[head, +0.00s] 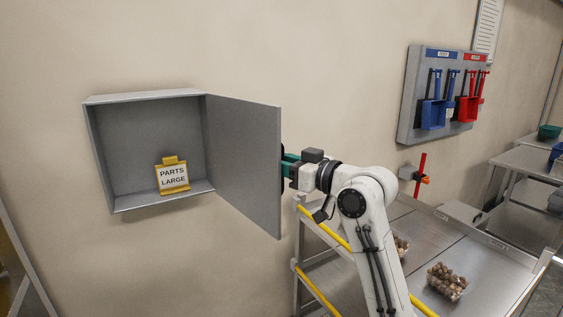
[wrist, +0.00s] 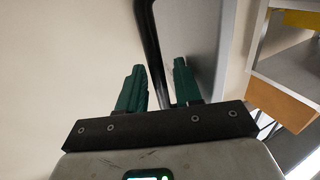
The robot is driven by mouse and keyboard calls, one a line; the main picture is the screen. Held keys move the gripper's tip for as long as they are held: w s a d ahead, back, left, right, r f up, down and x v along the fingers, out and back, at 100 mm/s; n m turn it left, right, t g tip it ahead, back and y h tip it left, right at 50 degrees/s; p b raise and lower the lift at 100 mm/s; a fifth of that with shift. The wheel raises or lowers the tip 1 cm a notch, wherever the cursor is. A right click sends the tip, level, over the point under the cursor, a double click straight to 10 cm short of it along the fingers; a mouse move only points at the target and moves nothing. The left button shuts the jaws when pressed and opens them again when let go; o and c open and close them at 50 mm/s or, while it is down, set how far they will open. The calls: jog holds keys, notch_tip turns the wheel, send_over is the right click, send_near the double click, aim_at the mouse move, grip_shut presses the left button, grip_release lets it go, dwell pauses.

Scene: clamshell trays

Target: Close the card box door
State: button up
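The grey card box (head: 150,97) is fixed to the wall at left in the head view. Its door (head: 243,160), hinged on the box's right side, stands wide open. A yellow-framed "PARTS LARGE" card (head: 173,176) sits inside. My gripper (head: 287,164) is at the door's outer face, its tips partly hidden by the door's edge. In the wrist view, the green fingers of my gripper (wrist: 159,82) are apart, with the black door handle (wrist: 150,45) running between them. Gaps show on both sides of the handle, which is nearer the right finger. The grey door (wrist: 205,50) is behind.
A metal workbench with yellow rails (head: 325,228) and clear tubs of brown pieces (head: 446,281) stands at lower right. A wall panel (head: 412,95) holds blue and red tools. The wall left of the box is clear.

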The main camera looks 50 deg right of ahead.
jog(key=shift+c, duration=0.3)
grip_shut()
jog(key=shift+a, duration=0.1)
